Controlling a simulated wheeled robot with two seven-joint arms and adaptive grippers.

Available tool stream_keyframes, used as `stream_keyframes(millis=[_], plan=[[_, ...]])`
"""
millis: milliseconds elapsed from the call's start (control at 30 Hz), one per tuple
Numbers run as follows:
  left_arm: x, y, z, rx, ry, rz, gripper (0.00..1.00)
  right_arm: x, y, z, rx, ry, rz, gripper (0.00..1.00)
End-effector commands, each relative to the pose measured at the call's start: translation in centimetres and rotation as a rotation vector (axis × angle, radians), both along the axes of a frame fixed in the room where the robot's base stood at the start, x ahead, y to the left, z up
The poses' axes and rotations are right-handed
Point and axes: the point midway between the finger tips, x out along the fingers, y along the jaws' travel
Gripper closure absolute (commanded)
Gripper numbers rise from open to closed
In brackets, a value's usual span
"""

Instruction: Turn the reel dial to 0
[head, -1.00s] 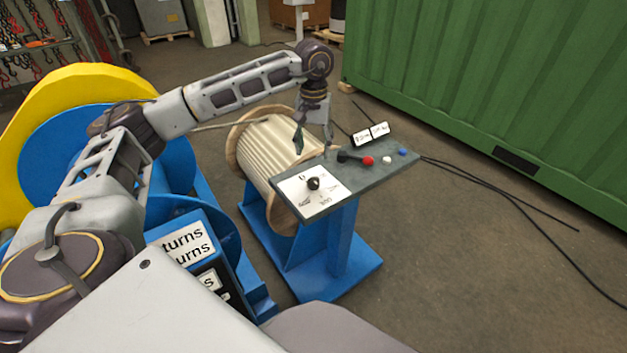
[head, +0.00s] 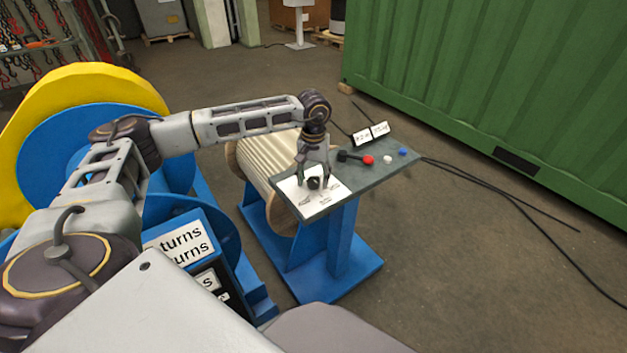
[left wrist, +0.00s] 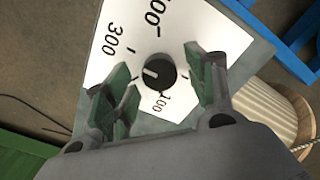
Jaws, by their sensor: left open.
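The reel dial is a black knob (head: 314,184) on a white scale plate (head: 322,202) at the near end of the grey panel. In the left wrist view the knob (left wrist: 159,73) has a short white mark pointing left, below the printed 300. A 100 is printed below the knob, and a partly cut-off number stands above. The zero is not readable. My left gripper (left wrist: 162,78) is open, its green-padded fingers on either side of the knob. Contact cannot be told. In the head view the gripper (head: 312,170) is above the dial. My right gripper is not in view.
A green container (head: 500,80) is behind, with cables on the floor.

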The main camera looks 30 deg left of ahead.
Motion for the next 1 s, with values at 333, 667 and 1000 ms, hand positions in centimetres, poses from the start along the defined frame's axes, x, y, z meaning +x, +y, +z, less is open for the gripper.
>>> stream_keyframes(millis=[333, 667, 1000], plan=[[-0.05, -0.02, -1.26, 0.0, 0.001, -0.001, 0.44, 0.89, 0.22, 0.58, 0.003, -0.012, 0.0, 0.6], [-0.04, -0.04, -1.23, 0.0, 0.001, -0.001, 0.65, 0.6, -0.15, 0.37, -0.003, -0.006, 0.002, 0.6], [-0.05, -0.02, -1.21, 0.0, 0.001, 0.002, 0.9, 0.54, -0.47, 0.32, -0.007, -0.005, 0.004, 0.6]])
